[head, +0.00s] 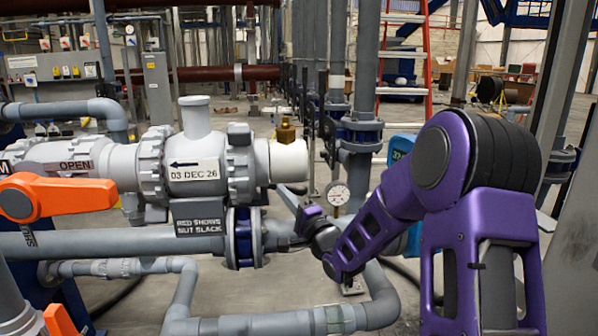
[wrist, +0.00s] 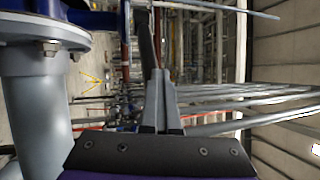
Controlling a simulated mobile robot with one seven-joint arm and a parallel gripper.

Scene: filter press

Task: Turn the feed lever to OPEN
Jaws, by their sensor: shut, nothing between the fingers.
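An orange lever (head: 70,197) is at the far left of the head view. Its round hub is at the left picture edge and its handle points right, roughly level. A plate reading OPEN (head: 75,165) is on the grey pipe just above the handle. A second label at the left edge is cut off, with only an M showing. My gripper shows in the wrist view (wrist: 158,74) with its fingers together and nothing between them. In the head view my arm's end is right of centre, by the pipes, well right of the lever and apart from it. The lever is not visible in the wrist view.
A grey valve body (head: 195,165) with a date tag and a brass fitting (head: 286,132) stands between the lever and my arm. A blue-edged flange (head: 244,238) and a pressure gauge (head: 337,193) are near my arm's end. Another orange part (head: 60,320) shows at bottom left.

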